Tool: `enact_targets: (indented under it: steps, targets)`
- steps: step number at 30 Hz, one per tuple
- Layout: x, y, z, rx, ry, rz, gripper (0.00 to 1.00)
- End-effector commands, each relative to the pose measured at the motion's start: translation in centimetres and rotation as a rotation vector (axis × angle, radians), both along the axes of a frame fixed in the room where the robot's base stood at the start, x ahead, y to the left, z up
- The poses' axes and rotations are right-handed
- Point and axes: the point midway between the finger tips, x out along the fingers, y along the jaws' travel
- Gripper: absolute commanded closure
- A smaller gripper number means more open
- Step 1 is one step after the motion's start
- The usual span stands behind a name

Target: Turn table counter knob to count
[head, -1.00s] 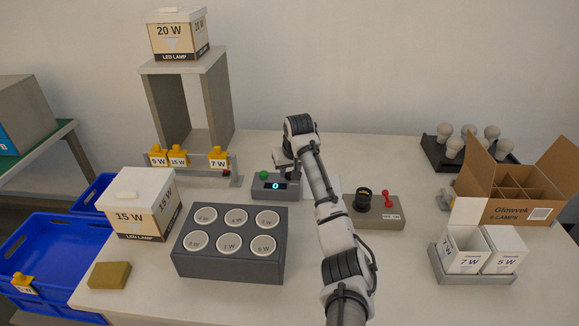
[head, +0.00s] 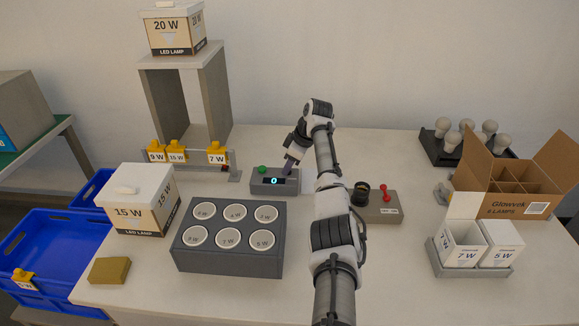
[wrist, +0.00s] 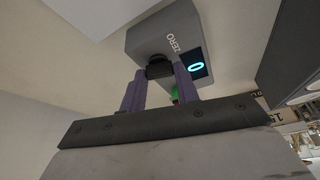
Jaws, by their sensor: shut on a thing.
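The table counter (head: 262,188) is a grey box on the table with a lit display reading 0 and a green button (head: 262,169). It also shows in the wrist view (wrist: 150,35), with the word ZERO printed beside a black knob (wrist: 159,67). My gripper (head: 288,170) reaches down to the counter's right end. In the wrist view its two purple fingers (wrist: 158,80) are shut on the knob, one on each side. In the head view the gripper hides the knob. The knob's pointing direction and any count label cannot be made out.
A grey box with several round labelled sockets (head: 228,262) stands in front of the counter. A grey-brown box with a red lever (head: 385,207) and black socket stands to the right. A rail with yellow tags (head: 190,168) is at left. A carton (head: 515,203) stands far right.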

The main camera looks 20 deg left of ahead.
Motion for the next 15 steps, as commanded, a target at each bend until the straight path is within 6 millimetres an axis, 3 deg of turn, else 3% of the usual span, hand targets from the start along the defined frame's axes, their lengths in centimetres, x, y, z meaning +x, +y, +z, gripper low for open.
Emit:
enact_targets:
  steps: [15]
  targets:
    - [0.16,0.18,0.14,0.001,-0.003,0.251,0.92]
